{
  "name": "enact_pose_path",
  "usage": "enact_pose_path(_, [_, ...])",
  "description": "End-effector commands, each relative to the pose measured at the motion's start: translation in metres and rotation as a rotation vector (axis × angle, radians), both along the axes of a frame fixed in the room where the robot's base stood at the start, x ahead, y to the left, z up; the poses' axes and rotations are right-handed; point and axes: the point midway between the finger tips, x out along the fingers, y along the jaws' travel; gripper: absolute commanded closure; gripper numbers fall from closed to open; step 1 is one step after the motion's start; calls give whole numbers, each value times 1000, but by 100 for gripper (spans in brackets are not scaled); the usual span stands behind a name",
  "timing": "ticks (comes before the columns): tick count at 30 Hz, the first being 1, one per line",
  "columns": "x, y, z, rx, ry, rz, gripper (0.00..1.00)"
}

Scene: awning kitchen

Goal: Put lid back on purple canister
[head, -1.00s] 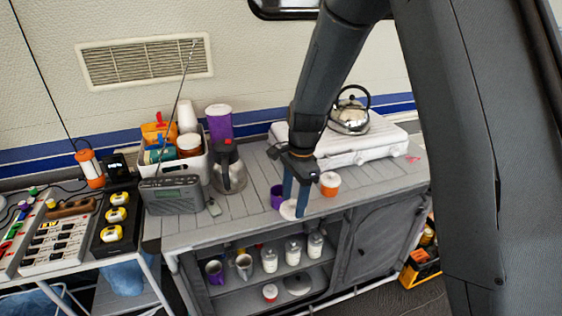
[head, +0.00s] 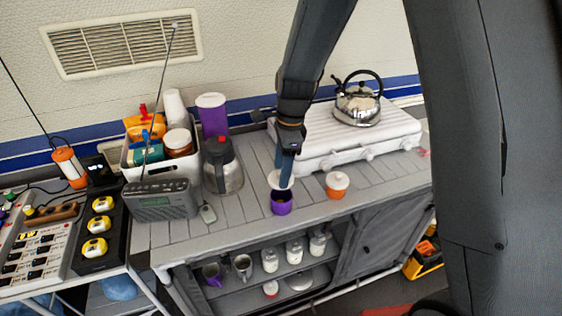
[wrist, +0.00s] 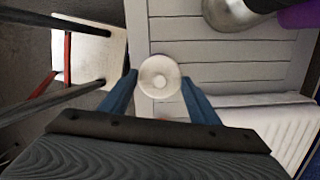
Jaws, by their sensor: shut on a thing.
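An open purple canister (head: 281,207) stands upright near the front edge of the grey counter, its dark mouth showing. My gripper (head: 284,178) is above it, fingers pointing down, shut on a round white lid (head: 276,181). In the head view the lid appears just above and behind the canister's mouth, with a finger partly covering it; the exact gap is hard to tell.
An orange canister with a white lid (head: 337,186) stands close at the right. A white stove (head: 310,150) with a kettle (head: 358,104) is behind. A carafe (head: 222,168), radio (head: 160,203) and tall purple canister (head: 212,118) stand left. Counter between carafe and canister is mostly clear.

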Motion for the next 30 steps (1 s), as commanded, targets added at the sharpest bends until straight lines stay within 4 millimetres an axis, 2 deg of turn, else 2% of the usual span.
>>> enact_pose_path(8, [1, -3, -14, 0, 0, -4, 65])
enact_pose_path(24, [0, 0, -58, 0, 1, 1, 65])
enact_pose_path(30, [0, 0, -64, 0, 1, 1, 65])
